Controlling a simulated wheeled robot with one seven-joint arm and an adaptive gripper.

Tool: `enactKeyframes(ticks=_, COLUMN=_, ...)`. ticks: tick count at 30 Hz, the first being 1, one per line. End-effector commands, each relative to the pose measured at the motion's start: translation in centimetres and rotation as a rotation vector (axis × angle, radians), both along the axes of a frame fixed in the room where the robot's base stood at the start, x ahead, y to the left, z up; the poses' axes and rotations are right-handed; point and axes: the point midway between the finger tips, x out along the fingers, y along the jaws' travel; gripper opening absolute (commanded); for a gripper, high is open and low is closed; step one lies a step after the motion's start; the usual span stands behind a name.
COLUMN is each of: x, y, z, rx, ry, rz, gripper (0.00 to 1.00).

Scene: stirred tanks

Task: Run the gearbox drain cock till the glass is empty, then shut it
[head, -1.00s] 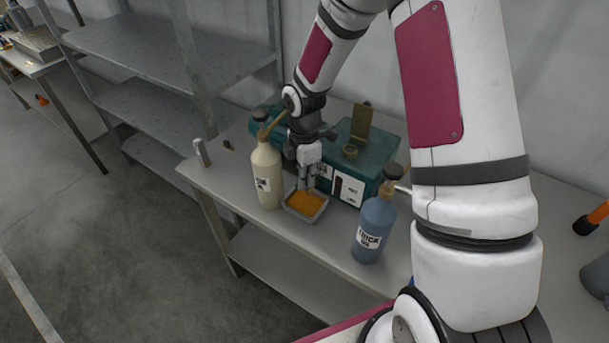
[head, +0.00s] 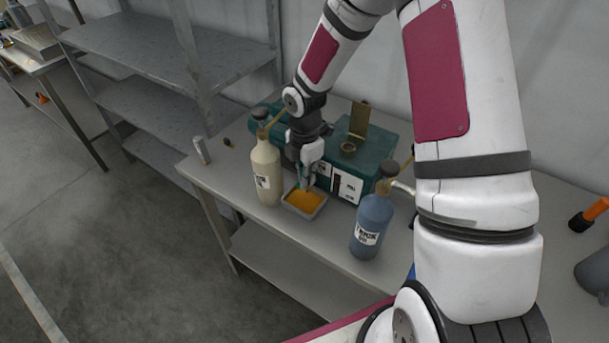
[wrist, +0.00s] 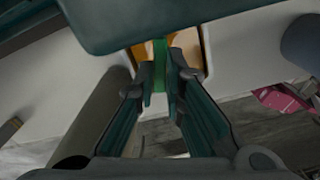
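The teal gearbox (head: 378,150) stands on the bench against the wall, its brass lid raised. On its front, between white labels, is a narrow dark red upright strip (head: 337,182), which looks like the glass; its level is too small to read. My gripper (head: 306,187) points down at the gearbox's front, above a grey tray (head: 316,213) holding orange liquid. In the wrist view my gripper (wrist: 161,80) has its fingertips close together on either side of a narrow green piece (wrist: 160,62), which looks like the cock's handle. The cock's body and outlet are hidden.
A cream bottle (head: 266,172) stands just left of the tray, and a blue bottle (head: 372,222) marked "THICK" stands to the right. Both are close to my gripper. A small upright grey block (head: 201,151) is at the bench's left end. Empty shelving (head: 165,50) stands behind left.

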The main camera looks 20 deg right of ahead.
Motion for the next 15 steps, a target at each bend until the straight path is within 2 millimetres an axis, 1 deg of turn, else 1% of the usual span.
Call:
enactKeyframes(ticks=1, x=0.03, y=-0.03, z=0.03, rx=-0.001, ry=-0.001, rz=-0.001, gripper=0.23)
enactKeyframes(ticks=2, x=0.03, y=-0.03, z=0.02, rx=-0.001, ry=-0.001, rz=-0.001, gripper=0.3)
enactKeyframes(ticks=11, x=0.01, y=-0.01, z=0.06, rx=0.0, ry=0.0, rz=-0.001, gripper=0.3)
enactKeyframes(ticks=15, x=0.11, y=-0.03, z=0.97, rx=0.0, ry=-0.004, rz=-0.001, gripper=0.3)
